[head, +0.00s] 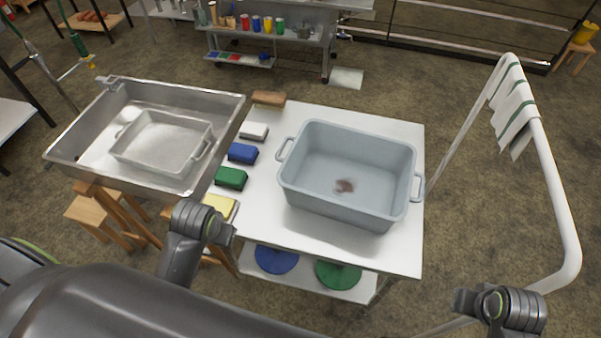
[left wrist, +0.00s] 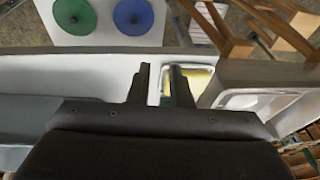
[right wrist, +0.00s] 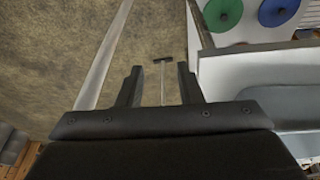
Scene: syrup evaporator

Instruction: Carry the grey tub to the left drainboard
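The grey tub (head: 312,197) stands upright on a white-topped table (head: 405,245). It has a loop handle at its left and right ends, and a small reddish-brown patch shows on its floor. A steel basin (head: 221,133) with a smaller pan (head: 165,140) inside is at the left; I cannot tell whether this is the left drainboard. My left gripper (head: 215,222) is near the table's front left corner, apart from the tub, open and empty (left wrist: 160,85). My right gripper (head: 485,308) is off the table's front right, open and empty (right wrist: 158,85).
Blue (head: 243,153), green (head: 231,178), yellow (head: 220,206) and white (head: 254,131) blocks line the table's left side, with a brown block (head: 268,98) behind. A white rail (head: 562,215) with striped cloth (head: 513,110) stands right. Wooden stools (head: 100,215) are below the basin.

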